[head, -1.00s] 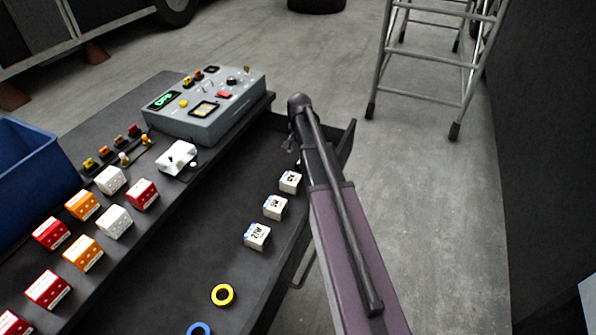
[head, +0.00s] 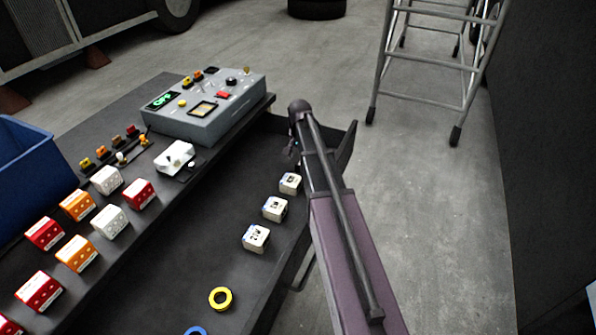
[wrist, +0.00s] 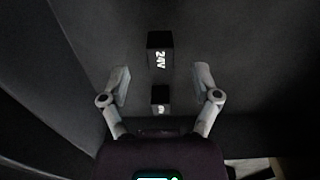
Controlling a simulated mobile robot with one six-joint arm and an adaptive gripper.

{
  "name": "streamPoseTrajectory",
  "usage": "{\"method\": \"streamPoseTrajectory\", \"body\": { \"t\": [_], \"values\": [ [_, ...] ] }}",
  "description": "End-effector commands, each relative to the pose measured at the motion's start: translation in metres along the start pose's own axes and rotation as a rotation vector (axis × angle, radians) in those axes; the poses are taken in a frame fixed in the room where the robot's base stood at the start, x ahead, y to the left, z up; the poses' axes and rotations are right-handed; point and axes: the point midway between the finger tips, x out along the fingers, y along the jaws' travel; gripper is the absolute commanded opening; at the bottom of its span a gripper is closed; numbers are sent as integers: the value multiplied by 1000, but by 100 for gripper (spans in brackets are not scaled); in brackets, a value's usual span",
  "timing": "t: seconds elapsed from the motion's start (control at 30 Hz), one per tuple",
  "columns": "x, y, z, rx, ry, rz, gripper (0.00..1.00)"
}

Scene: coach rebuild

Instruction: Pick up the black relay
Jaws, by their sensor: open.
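In the wrist view two black blocks lie on the dark drawer floor. The larger black relay (wrist: 159,60), marked 24V in white, is just beyond my fingertips, near the middle line. A smaller-looking black block (wrist: 160,95) with a white mark sits nearer the palm, between the fingers. My gripper (wrist: 161,78) is open, one finger on each side, and holds nothing. In the head view my gripper (head: 293,150) is mostly hidden by my arm at the drawer's far end, and no black relay can be made out there.
White relays (head: 275,208) stand in a row in the open drawer (head: 190,245), left of my arm. A yellow ring (head: 220,298) lies nearer. The bench carries a grey control box (head: 215,115) and coloured blocks (head: 76,204). A ladder (head: 420,80) stands beyond.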

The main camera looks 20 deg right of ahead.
Motion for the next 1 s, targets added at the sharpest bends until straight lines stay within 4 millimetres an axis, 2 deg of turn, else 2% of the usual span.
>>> {"method": "streamPoseTrajectory", "body": {
  "t": [0.03,0.4,1.0],
  "values": [
    [8,0,-1,0,0,0,80],
    [33,0,-3,0,0,0,80],
    [36,0,-3,1,0,0,80]
  ]
}}
